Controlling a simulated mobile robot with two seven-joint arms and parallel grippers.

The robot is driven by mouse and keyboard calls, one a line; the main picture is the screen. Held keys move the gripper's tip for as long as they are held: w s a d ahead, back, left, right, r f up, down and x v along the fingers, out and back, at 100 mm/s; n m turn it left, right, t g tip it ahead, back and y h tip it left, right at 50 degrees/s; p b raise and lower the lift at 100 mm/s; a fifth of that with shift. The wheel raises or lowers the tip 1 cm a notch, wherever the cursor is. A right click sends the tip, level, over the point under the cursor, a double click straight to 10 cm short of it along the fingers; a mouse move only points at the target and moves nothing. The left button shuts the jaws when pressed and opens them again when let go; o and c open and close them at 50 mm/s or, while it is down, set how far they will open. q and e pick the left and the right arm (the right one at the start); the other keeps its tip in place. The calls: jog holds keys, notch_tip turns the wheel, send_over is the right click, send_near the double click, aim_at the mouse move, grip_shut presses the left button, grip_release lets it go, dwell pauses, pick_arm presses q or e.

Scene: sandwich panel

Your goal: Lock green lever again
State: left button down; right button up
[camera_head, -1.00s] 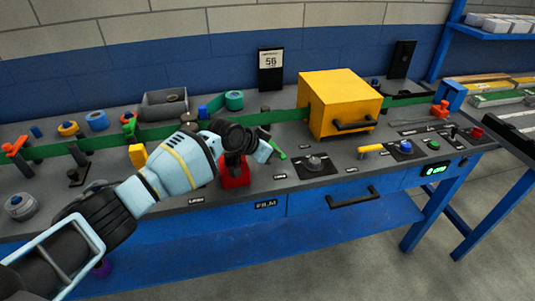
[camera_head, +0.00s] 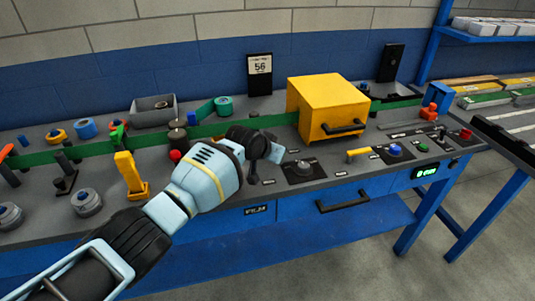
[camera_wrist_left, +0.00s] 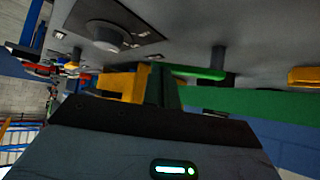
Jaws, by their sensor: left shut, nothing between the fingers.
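The green lever (camera_wrist_left: 195,72) shows in the wrist view as a short green bar lying level beside a dark upright post (camera_wrist_left: 218,57). Its inner end is close to my left gripper; I cannot tell whether they touch. In the head view I cannot make out the lever around my gripper. My left gripper (camera_head: 264,150) is shut and empty, low over the panel, left of the yellow box. My right gripper is not in view.
The yellow box (camera_head: 330,106) with a black handle stands right of my gripper. A grey knob (camera_head: 303,168) sits in front of it. A yellow lever (camera_head: 128,172) stands left of my arm. A green strip (camera_head: 153,134) runs along the panel. Blue and green buttons are at right.

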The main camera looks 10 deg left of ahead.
pick_arm(q)
jog(key=shift+w+d+r+n+t+y, duration=0.1)
jog(key=shift+w+d+n+t+y, duration=0.2)
jog(key=shift+w+d+n+y, duration=0.35)
jog(key=shift+n+y, duration=0.35)
jog(key=shift+n, duration=0.3)
jog(key=shift+w+f, duration=0.2)
jog(key=shift+w, duration=0.4)
jog(key=shift+w+b, duration=0.25)
jog(key=shift+b, duration=0.1)
jog(key=shift+w+r, duration=0.1)
jog(key=shift+w, duration=0.1)
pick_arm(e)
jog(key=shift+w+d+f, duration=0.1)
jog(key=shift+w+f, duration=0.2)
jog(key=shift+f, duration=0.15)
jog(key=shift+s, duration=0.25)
